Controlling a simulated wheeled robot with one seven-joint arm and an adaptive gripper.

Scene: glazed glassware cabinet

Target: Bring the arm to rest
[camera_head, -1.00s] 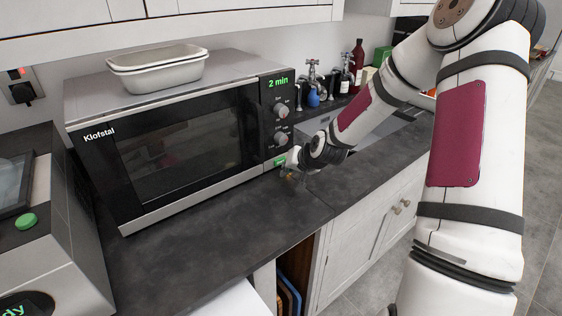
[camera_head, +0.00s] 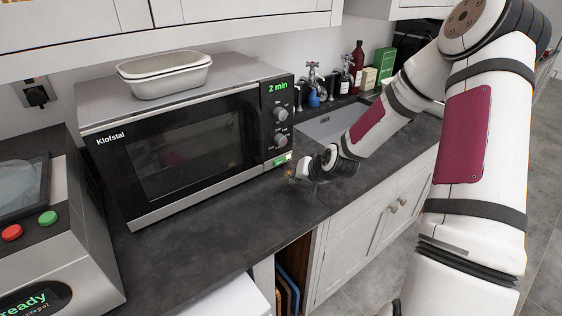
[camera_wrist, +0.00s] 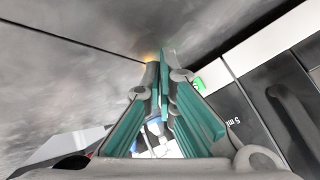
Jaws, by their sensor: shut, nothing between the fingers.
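My gripper (camera_head: 292,180) is low over the dark worktop (camera_head: 215,235), just in front of the lower right corner of the microwave (camera_head: 190,150). It looks small and partly hidden by my wrist there. In the wrist view my gripper (camera_wrist: 160,68) has its green-padded fingers together at the tips, with nothing between them. The microwave front (camera_wrist: 262,100) shows at the right of that view, with a lit green button (camera_wrist: 198,84). My arm reaches in from the right of the head view, bent at the elbow.
A pale dish (camera_head: 165,78) stands on the microwave. A machine with red and green buttons (camera_head: 45,235) stands at left. The sink (camera_head: 330,122), tap (camera_head: 313,75), bottles (camera_head: 357,65) and boxes (camera_head: 383,66) are behind my forearm. Wall cupboards (camera_head: 230,15) hang above.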

